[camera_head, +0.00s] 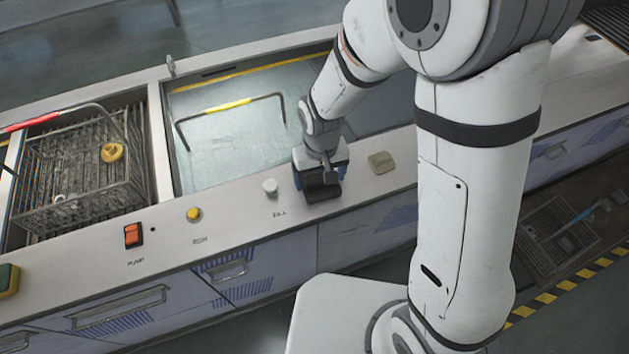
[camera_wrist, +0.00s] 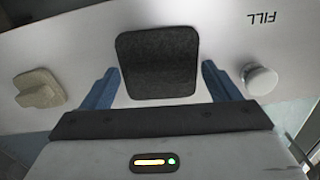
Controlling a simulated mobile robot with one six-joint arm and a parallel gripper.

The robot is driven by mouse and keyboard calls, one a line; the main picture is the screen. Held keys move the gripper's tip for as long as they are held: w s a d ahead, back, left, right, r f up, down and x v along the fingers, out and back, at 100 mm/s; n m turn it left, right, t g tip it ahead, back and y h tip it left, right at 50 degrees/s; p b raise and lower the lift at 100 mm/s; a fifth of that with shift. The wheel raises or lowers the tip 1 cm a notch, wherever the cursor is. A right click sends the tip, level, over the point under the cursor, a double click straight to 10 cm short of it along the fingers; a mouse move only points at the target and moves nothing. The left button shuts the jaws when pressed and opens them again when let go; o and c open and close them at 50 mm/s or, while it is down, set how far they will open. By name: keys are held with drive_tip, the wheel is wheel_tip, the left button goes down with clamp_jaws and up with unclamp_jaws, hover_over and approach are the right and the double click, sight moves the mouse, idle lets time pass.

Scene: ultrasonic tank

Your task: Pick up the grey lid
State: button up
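A dark grey square piece with rounded corners, which I take for the grey lid (camera_wrist: 157,62), lies on the white counter. In the wrist view it sits between the two blue fingers of my gripper (camera_wrist: 160,70). The fingers are open, with a gap on each side of it. In the head view my gripper (camera_head: 320,177) points down over the counter's front strip, and the dark piece (camera_head: 322,192) shows at its front edge. The rest of it is hidden behind the gripper there. I cannot tell the height of the fingertips above the counter.
A white FILL knob (camera_head: 270,186) stands close to the left of the gripper, and a beige knob (camera_head: 382,162) to the right. Behind is a tank (camera_head: 240,150) with a yellow-gripped handle (camera_head: 228,105). A wire basket (camera_head: 75,180) is farther left, with a red switch (camera_head: 133,235) nearby.

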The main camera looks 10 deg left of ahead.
drive_tip(key=c, duration=1.1)
drive_tip(key=shift+r, duration=0.1)
